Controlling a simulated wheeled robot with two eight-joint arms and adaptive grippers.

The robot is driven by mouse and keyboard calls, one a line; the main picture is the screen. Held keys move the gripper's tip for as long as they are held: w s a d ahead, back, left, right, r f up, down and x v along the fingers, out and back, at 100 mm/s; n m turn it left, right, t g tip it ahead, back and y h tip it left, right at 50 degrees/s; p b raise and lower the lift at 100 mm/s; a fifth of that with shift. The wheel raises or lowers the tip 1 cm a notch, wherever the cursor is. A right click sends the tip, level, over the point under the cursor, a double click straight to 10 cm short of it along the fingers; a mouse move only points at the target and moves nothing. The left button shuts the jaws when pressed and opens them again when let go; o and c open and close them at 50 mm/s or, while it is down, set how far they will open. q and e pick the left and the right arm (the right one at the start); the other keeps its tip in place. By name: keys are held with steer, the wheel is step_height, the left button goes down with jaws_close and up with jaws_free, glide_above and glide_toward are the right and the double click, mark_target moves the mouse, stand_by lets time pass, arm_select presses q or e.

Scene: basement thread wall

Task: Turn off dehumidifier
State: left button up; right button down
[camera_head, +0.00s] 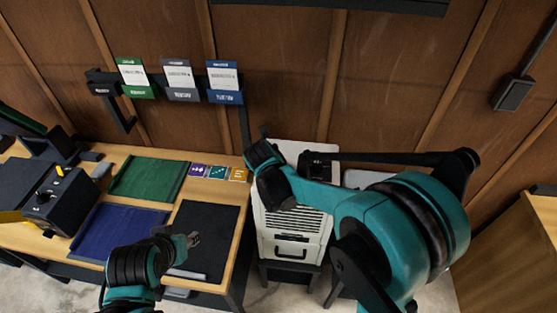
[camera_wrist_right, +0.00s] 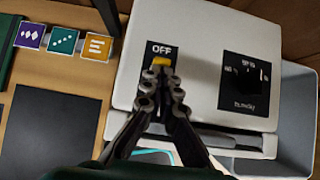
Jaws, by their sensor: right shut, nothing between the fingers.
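The dehumidifier (camera_head: 297,240) is a pale box with a slotted front, standing right of the workbench; my right arm covers much of its top. In the right wrist view, its top panel (camera_wrist_right: 205,45) carries a black patch marked OFF, with a small yellow switch (camera_wrist_right: 162,61) below the word. My right gripper (camera_wrist_right: 162,78) is shut and empty, its fingertips right at the switch's near edge; I cannot tell whether they touch. In the head view its fingers are hidden. My left gripper (camera_head: 193,239) is over the black mat, its jaw opening unclear.
The workbench (camera_head: 252,170) at left holds green (camera_head: 150,178), blue (camera_head: 115,232) and black (camera_head: 208,238) mats and several small coloured cards. A dark machine (camera_head: 50,195) stands at far left. A grey bin (camera_wrist_right: 298,115) adjoins the dehumidifier. A wooden cabinet (camera_head: 515,255) is at right.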

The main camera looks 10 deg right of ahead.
steer(key=shift+w+a, duration=0.1)
steer(key=shift+a, duration=0.15)
steer(key=shift+d+r, duration=0.1)
steer(key=shift+d, duration=0.05)
steer(key=shift+r, duration=0.1)
steer(key=shift+r+p, duration=0.5)
steer(key=shift+r, duration=0.15)
